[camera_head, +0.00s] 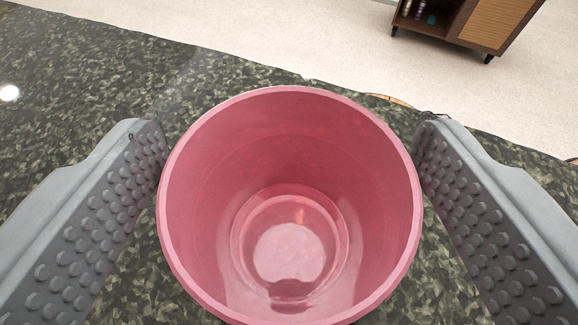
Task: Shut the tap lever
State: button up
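No tap lever shows in this view. A pink, round, open-topped cup (290,150) stands upright on the dark speckled counter (60,90), and I look down into it. It looks empty, with a bright reflection on its bottom. My gripper (290,140) has its two grey studded fingers spread wide, one on each side of the cup. Both fingertips are near the rim. I cannot tell whether either finger touches the cup.
The counter's far edge slopes down from upper left to right, with pale floor (260,35) beyond. A dark wooden cabinet (465,25) with small items on its shelf stands at the upper right. The counter at the left is clear.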

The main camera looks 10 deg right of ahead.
jog(key=v, duration=1.2)
jog(key=shift+r, duration=0.25)
jog(key=shift+a, duration=0.1)
